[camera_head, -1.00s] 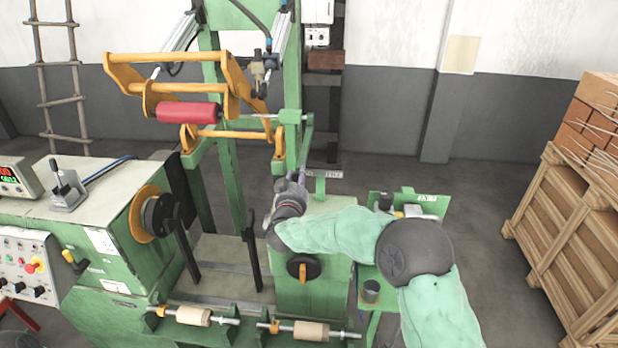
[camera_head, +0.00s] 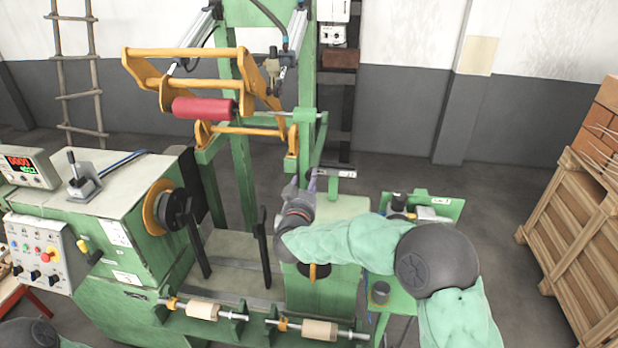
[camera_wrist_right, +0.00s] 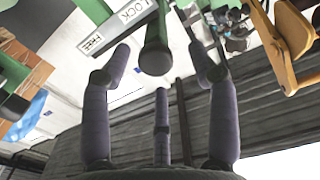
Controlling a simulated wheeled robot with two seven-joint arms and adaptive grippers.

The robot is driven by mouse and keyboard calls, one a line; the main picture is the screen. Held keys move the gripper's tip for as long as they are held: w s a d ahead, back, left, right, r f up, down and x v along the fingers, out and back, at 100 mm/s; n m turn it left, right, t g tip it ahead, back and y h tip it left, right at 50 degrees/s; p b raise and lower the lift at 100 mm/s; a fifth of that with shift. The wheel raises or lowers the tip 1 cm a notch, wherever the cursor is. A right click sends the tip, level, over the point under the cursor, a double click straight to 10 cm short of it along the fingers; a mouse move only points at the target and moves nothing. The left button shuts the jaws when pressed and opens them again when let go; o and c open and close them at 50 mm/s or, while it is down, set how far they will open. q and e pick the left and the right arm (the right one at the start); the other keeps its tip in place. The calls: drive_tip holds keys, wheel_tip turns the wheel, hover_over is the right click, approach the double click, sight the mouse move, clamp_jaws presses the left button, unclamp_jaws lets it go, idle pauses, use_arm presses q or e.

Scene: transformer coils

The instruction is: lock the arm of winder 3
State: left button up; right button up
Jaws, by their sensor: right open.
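The winder is a green machine (camera_head: 330,275) with a yellow swing arm (camera_head: 185,52) raised above it, next to a red roller (camera_head: 203,107). A green lever (camera_head: 318,150) hangs from the arm's shaft on the right. In the right wrist view, a white plate reads FREE and LOCK (camera_wrist_right: 118,27). The lever's round-ended green handle (camera_wrist_right: 155,52) points at my right gripper (camera_wrist_right: 158,65), on the FREE side of LOCK. My right gripper is open, its purple fingers around the handle's end; contact cannot be told. It also shows in the head view (camera_head: 312,181). My left gripper is out of view.
A control box (camera_head: 38,250) and a digital display (camera_head: 28,167) stand at the left. A wooden crate with bricks (camera_head: 575,215) stands at the right. A green side stand (camera_head: 400,295) is under my right arm. Floor between stand and crate is clear.

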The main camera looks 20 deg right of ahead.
drive_tip(key=v, duration=0.8)
drive_tip(key=shift+s+a, duration=0.1)
drive_tip(key=shift+a, duration=0.05)
